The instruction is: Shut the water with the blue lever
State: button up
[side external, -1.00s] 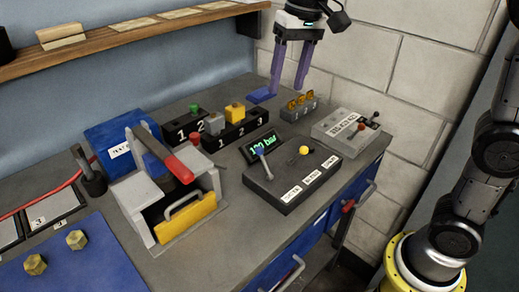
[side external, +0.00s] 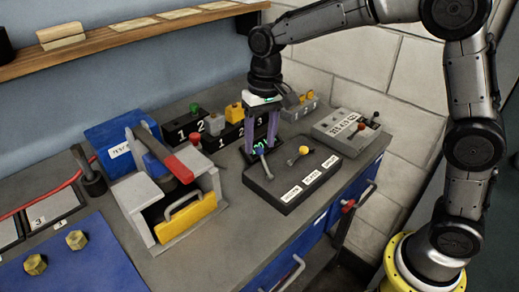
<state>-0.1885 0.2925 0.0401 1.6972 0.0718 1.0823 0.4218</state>
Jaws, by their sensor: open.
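The blue lever (side external: 263,160) stands up from the left part of a black control box (side external: 291,194) on the grey bench. A second lever with a yellow knob (side external: 303,150) stands to its right on the same box. My gripper (side external: 260,152) points down with its two purple fingers apart. Its fingertips are just behind or around the top of the blue lever; I cannot tell which, or whether they touch it.
Numbered black blocks (side external: 222,142) with coloured knobs stand behind. A grey box with small levers (side external: 346,133) is at the right. A grey stand with a red-handled lever and yellow handle (side external: 186,215) is at the left. The bench in front of the control box is clear.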

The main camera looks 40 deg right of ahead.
aim_at(260, 150)
jog(key=shift+a+f, duration=0.1)
jog(key=shift+f, duration=1.5)
grip_shut()
